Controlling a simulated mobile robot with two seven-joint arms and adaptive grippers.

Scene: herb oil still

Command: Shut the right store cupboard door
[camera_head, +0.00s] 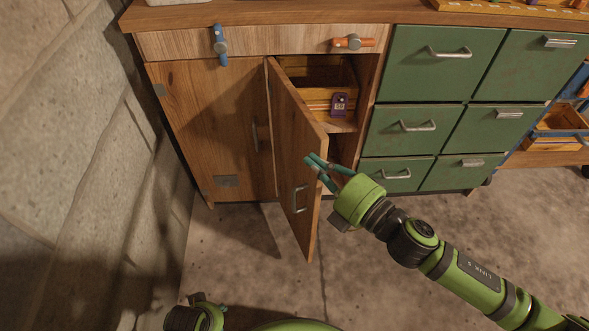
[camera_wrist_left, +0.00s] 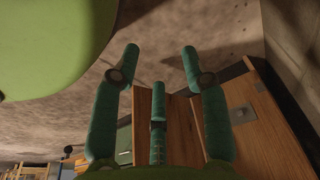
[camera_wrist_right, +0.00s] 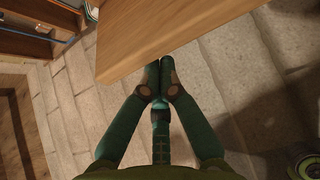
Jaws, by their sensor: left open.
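The right store cupboard door (camera_head: 290,150) is wooden and stands ajar, swung out toward me from its left side. Its metal handle (camera_head: 300,199) is on the outer face.
The left cupboard door (camera_head: 215,120) is closed. Green drawers (camera_head: 430,60) stand to the right. A block wall (camera_head: 80,140) is at left. The floor in front is clear.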

